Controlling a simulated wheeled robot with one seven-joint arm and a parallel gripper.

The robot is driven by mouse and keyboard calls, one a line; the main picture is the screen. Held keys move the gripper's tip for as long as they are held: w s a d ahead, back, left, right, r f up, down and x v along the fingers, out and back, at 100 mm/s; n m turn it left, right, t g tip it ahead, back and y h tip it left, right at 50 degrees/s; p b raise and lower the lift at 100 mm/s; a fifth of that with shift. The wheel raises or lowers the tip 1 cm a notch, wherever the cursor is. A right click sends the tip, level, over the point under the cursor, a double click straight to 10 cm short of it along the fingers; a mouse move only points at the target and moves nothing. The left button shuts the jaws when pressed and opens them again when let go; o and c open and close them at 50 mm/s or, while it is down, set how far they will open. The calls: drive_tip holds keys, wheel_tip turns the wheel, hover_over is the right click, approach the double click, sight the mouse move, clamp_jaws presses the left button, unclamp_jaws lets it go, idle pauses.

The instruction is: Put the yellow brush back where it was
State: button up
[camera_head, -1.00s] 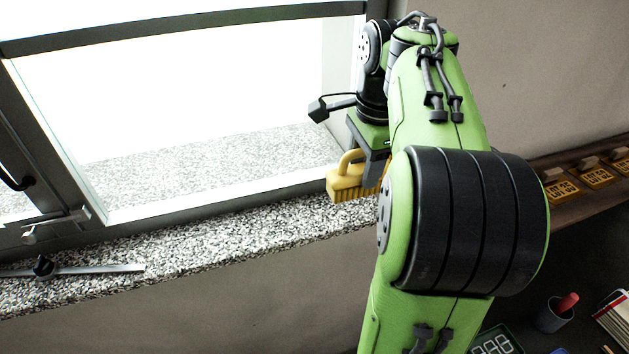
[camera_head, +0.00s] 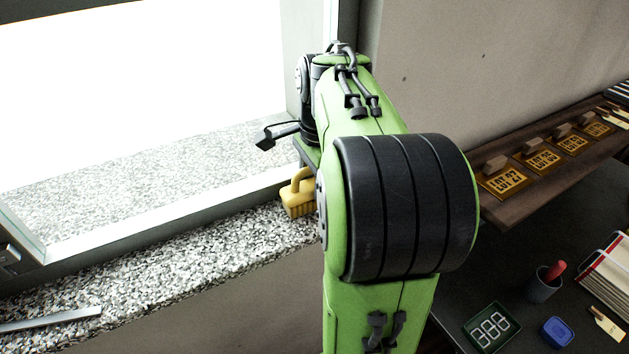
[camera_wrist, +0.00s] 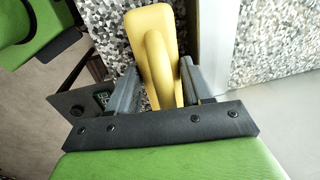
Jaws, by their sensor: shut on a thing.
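The yellow brush (camera_head: 298,200) has an arched handle and bristles pointing down. It is at the speckled window sill (camera_head: 190,245), close to the window frame. In the wrist view, the brush (camera_wrist: 150,28) has its handle between the two grey fingers of my gripper (camera_wrist: 158,85). My gripper is shut on the handle. In the head view my arm hides the fingers and part of the brush. I cannot tell whether the bristles touch the sill.
A metal bar (camera_head: 50,320) lies on the sill at the left. A wooden shelf (camera_head: 500,205) with several labelled yellow plates runs along the right wall. Below it, a dark desk holds a cup (camera_head: 543,285), a digital display (camera_head: 491,328) and a blue item (camera_head: 557,332). The sill between bar and brush is clear.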

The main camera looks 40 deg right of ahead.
drive_tip(key=o, duration=1)
